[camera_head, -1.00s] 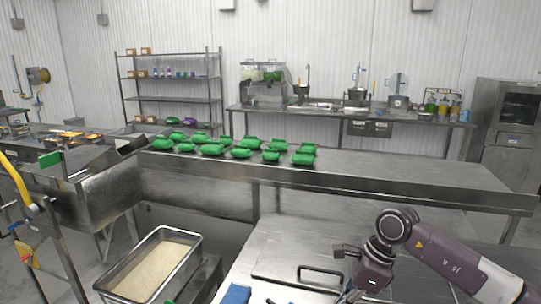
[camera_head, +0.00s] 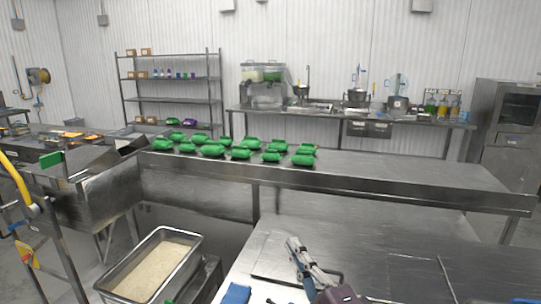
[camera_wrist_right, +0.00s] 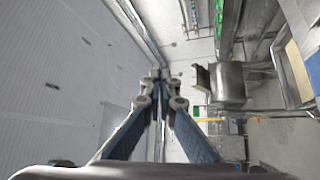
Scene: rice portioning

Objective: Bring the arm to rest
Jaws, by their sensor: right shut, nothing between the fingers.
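My right gripper (camera_head: 293,246) shows at the bottom middle of the head view, above the near steel counter. Its fingers point away from me and slightly left. In the right wrist view its fingertips (camera_wrist_right: 160,76) meet, with nothing between them. Most of the right arm is out of the head view, below its bottom edge. My left gripper is not in view.
A steel pan of rice (camera_head: 190,242) stands left of the near counter (camera_head: 390,235). A blue item (camera_head: 236,294) lies at its front edge. Several green bags (camera_head: 241,154) rest on the long steel table (camera_head: 420,178) behind. The counter's right side looks clear.

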